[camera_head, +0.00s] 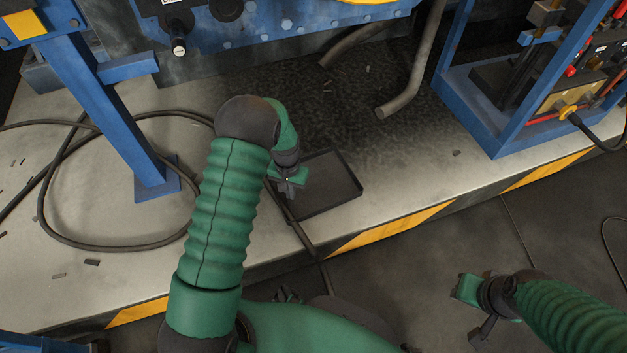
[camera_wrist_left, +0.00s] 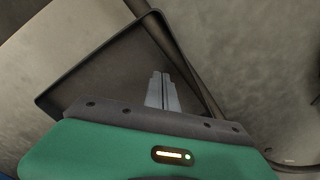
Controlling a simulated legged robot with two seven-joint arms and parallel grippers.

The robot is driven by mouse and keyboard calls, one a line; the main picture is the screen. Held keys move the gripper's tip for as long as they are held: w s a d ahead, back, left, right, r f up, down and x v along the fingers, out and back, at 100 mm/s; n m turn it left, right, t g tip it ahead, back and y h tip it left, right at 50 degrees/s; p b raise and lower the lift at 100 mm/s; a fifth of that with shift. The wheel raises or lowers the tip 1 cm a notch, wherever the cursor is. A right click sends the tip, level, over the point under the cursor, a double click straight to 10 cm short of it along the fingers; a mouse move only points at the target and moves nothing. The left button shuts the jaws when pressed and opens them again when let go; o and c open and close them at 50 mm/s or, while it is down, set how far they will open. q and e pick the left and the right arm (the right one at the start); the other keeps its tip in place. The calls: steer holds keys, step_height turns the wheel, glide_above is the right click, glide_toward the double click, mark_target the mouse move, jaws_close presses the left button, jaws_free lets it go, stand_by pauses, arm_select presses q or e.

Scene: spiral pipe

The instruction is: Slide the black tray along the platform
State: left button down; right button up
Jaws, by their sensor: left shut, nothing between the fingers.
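The black tray (camera_head: 330,184) is a shallow, rectangular pan with a low rim, lying flat on the pale platform (camera_head: 410,192) near its front edge. My left gripper (camera_head: 288,192) is over the tray's left side and hides part of that rim. In the left wrist view the tray (camera_wrist_left: 105,65) fills the upper middle. There my left fingers (camera_wrist_left: 163,90) are together and empty, pointing down beside one rim wall. I cannot tell whether they touch it. My right gripper (camera_head: 484,328) hangs over the dark floor, away from the tray; its finger gap is unclear.
A blue post (camera_head: 110,125) and looped black cable (camera_head: 45,190) are on the left. Bent pipes (camera_head: 408,85) stick out over a dark stain behind the tray. A blue frame (camera_head: 510,140) stands at right. The platform right of the tray is clear up to the frame.

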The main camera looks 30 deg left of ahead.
arm_select(q)
steer(key=shift+f+b, duration=0.6)
steer(key=shift+f, duration=0.75)
steer(key=shift+s, duration=0.1)
